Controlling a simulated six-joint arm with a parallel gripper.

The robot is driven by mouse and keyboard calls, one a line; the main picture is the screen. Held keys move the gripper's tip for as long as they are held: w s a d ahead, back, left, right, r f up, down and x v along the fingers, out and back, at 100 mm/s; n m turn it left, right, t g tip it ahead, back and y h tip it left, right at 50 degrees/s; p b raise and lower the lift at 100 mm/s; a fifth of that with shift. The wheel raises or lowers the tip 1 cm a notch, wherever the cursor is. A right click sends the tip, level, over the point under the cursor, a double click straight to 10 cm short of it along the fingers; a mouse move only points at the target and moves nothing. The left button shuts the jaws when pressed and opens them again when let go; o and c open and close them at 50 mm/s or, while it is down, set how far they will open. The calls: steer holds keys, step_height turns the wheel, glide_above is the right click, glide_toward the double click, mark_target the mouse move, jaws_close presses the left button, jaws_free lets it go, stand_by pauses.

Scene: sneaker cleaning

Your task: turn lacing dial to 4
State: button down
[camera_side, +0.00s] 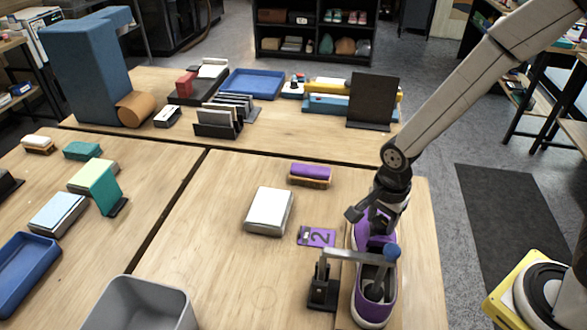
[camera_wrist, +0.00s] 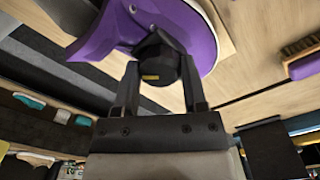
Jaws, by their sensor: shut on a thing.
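The purple sneaker (camera_side: 361,295) with a white sole stands near the right edge of the front table. It also fills the top of the wrist view (camera_wrist: 195,25). The black lacing dial (camera_wrist: 160,55) with a small yellow mark is on the sneaker in the wrist view. My gripper (camera_wrist: 158,72) is shut on the dial, one finger on each side. In the side view my gripper (camera_side: 377,217) is over the sneaker's far end and hides the dial. Any numbers on the dial cannot be read.
A clamp with a black base (camera_side: 322,290) and a blue-knobbed lever (camera_side: 391,252) reaches over the sneaker's opening. A purple card marked 2 (camera_side: 317,237), a white-topped block (camera_side: 269,210) and a purple brush (camera_side: 310,174) lie to the left. The table between the card and the grey bin (camera_side: 140,300) is clear.

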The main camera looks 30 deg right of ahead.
mark_target(382, 221)
steer(key=shift+m, duration=0.6)
steer(key=shift+c, duration=0.6)
jaws_free()
steer(key=shift+r, duration=3.95)
